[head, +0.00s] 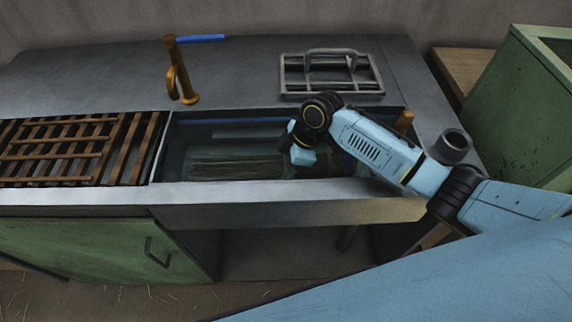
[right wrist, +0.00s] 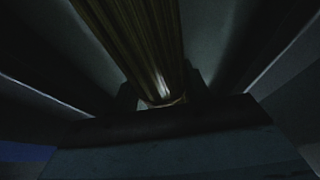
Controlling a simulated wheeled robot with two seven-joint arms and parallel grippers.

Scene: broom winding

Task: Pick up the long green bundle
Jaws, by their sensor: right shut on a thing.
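The long green bundle (head: 232,167) lies lengthwise in the sink basin (head: 172,150) in the head view, looking dull olive-brown in the shade. My right gripper (head: 302,158) reaches down into the basin at the bundle's right end. In the right wrist view the bundle (right wrist: 130,40) runs up and away from between the dark fingers of my right gripper (right wrist: 160,95), which is shut on its near end. I cannot tell whether the bundle touches the basin floor. My left gripper is not in view.
A brown slatted rack (head: 65,150) covers the left side of the counter. An orange tap (head: 178,75) and a grey wire rack (head: 330,74) stand behind the basin. The basin walls are close around my right gripper. A green crate (head: 515,110) stands at the right.

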